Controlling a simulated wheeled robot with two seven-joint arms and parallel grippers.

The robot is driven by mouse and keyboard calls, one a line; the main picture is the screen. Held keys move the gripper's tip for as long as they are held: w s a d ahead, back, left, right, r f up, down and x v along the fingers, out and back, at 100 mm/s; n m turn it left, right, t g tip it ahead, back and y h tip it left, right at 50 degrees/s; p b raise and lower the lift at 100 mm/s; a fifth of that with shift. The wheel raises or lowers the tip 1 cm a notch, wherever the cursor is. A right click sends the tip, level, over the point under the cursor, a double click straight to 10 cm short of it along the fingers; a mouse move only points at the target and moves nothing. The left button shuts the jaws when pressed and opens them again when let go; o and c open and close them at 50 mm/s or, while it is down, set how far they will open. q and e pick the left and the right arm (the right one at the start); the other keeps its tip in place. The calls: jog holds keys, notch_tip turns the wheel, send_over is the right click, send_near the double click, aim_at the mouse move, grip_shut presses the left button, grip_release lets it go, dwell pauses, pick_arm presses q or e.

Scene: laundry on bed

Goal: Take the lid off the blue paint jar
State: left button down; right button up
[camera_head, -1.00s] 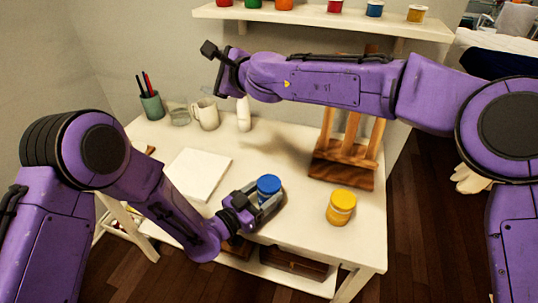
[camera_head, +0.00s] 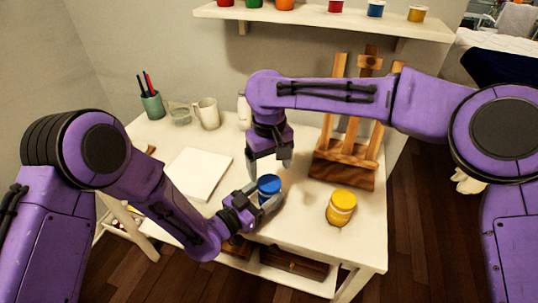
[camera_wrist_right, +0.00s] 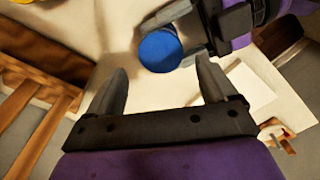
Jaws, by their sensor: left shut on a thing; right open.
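The blue paint jar (camera_head: 270,198) stands on the white table with its blue lid (camera_head: 269,184) on top. My left gripper (camera_head: 262,200) is shut on the jar from the left, around its side below the lid. My right gripper (camera_head: 269,165) points down above the lid, open and empty, apart from it. In the right wrist view the blue lid (camera_wrist_right: 160,51) shows beyond the right fingertips (camera_wrist_right: 160,75), with my left gripper's fingers beside it. Most of the jar body is hidden by the left fingers.
A yellow paint jar (camera_head: 341,207) stands to the right on the table (camera_head: 300,225). A wooden easel (camera_head: 343,165) is behind it. A white pad (camera_head: 198,174), a mug (camera_head: 206,114) and a brush cup (camera_head: 152,104) are to the left. A shelf (camera_head: 320,19) with several jars hangs above.

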aim_at(270, 182)
notch_tip(270, 182, down, 5)
jog(key=shift+r, duration=0.1)
jog(key=c, duration=1.1)
